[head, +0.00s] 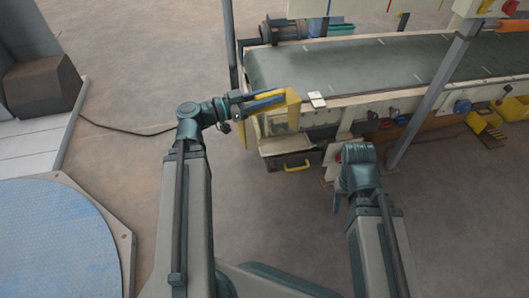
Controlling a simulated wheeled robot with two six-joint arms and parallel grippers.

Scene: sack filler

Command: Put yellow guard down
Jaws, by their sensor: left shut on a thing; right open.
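The yellow guard (292,108) is at the near left end of the conveyor machine, in front of the belt's end. My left gripper (283,101) is shut on the yellow guard, with its fingers pointing right. The guard stands out as a yellow piece around and beyond the fingertips; whether it touches the machine frame I cannot tell. My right gripper (336,201) is open and empty, low over the floor in front of the machine. Its fingers are partly hidden by its own wrist.
The conveyor belt (350,62) runs to the right behind the guard, with a small white card (317,99) on its near edge. A dark case with a yellow handle (292,166) sits below. A grey post (435,88) stands at right. Floor at front is clear.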

